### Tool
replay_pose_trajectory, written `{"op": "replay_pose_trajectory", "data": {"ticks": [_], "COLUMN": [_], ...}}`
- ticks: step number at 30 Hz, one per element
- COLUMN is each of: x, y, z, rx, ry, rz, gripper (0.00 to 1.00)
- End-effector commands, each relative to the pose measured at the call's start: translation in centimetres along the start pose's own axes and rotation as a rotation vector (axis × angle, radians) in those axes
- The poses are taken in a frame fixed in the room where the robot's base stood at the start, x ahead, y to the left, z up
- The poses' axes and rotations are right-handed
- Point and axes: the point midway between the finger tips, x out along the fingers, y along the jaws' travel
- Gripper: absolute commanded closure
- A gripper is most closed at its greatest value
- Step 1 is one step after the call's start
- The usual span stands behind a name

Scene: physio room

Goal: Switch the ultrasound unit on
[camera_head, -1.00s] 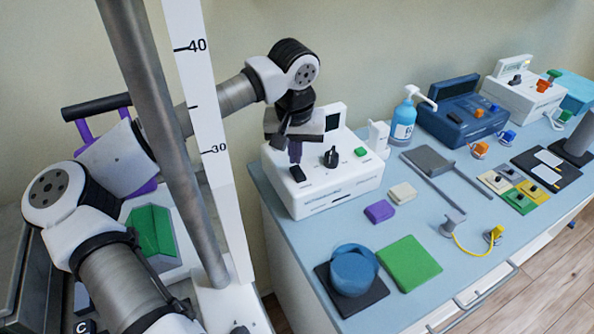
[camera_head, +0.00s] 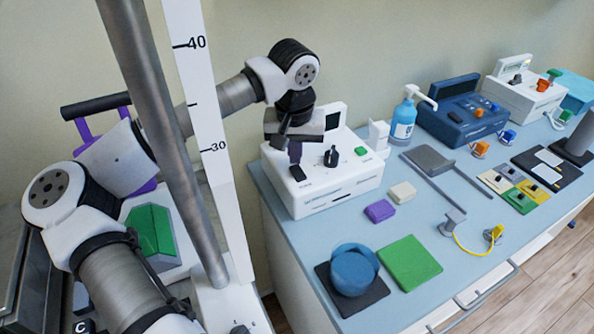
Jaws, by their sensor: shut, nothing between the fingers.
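A white box-shaped unit (camera_head: 338,192) with a small raised screen (camera_head: 333,118) stands at the left end of the blue-topped counter; I take it to be the ultrasound unit. Its top has a black rocker switch (camera_head: 298,173) at the left, a black knob (camera_head: 331,157) and a green button (camera_head: 361,151). My gripper (camera_head: 295,158) is shut and empty, pointing down just above and behind the rocker switch. I cannot tell whether the fingertips touch the unit. The gripper hides the unit's back left part.
A pump bottle (camera_head: 403,125), a blue device (camera_head: 463,118) and another white device (camera_head: 525,95) stand farther right. A purple block (camera_head: 379,211), a green pad (camera_head: 409,263) and a blue round container (camera_head: 352,272) lie in front. My arm passes behind a white scaled column (camera_head: 205,100).

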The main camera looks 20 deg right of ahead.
Motion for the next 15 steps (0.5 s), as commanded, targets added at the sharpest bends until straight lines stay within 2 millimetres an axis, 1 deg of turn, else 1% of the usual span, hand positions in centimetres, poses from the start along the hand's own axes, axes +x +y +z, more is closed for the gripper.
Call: {"op": "replay_pose_trajectory", "data": {"ticks": [15], "x": [0.86], "y": [-0.01], "z": [0.14], "rx": [0.000], "ry": [0.000], "rz": [0.000], "gripper": [1.00]}}
